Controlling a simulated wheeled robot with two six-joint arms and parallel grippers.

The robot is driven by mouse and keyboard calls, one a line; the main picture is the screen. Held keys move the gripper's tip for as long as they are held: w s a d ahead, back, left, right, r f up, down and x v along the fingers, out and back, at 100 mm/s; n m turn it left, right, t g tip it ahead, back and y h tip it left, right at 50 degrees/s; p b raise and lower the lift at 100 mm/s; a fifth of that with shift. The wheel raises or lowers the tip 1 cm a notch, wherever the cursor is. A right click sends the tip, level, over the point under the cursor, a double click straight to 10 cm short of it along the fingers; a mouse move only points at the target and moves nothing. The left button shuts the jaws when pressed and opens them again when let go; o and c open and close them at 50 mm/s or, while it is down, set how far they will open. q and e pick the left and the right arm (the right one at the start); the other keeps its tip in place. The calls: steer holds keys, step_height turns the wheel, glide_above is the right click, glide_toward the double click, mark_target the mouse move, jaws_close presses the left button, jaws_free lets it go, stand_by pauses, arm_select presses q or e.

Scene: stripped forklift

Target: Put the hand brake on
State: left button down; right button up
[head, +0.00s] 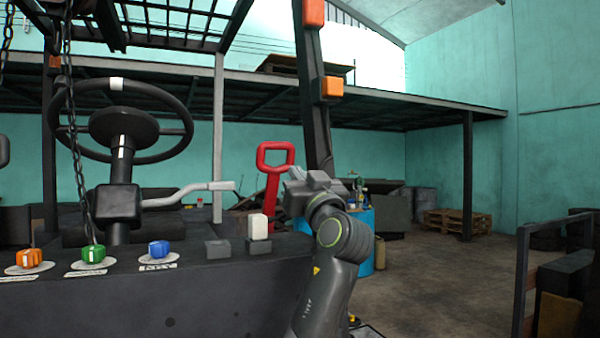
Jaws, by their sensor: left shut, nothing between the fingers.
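A red lever with a loop handle, which looks like the hand brake (271,200), stands nearly upright behind the dark dash panel of the forklift. Its loop is at the top and its foot is hidden behind the panel. My left gripper (294,174) is shut and empty. It is just right of the red lever in the picture, a little below the loop, with its fingertips pointing up and left. I cannot tell whether it touches the lever. My right gripper is not in view.
A steering wheel (120,85) and a grey column lever (190,192) are at the left. The panel (140,300) carries orange (29,258), green (94,253) and blue (159,249) knobs and a white rocker switch (258,227). A dark post (312,90) rises behind my gripper. Chains hang at left.

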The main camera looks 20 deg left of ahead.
mark_target(278, 148)
arm_select(q)
steer(key=p+x, duration=0.3)
steer(key=x, duration=0.6)
steer(key=shift+w+a+r+p, duration=0.15)
steer(key=shift+r+p, duration=0.1)
steer(key=shift+p, duration=0.15)
steer(key=shift+w+a+r, duration=0.1)
steer(key=shift+w+a, duration=0.05)
steer(key=shift+a, duration=0.1)
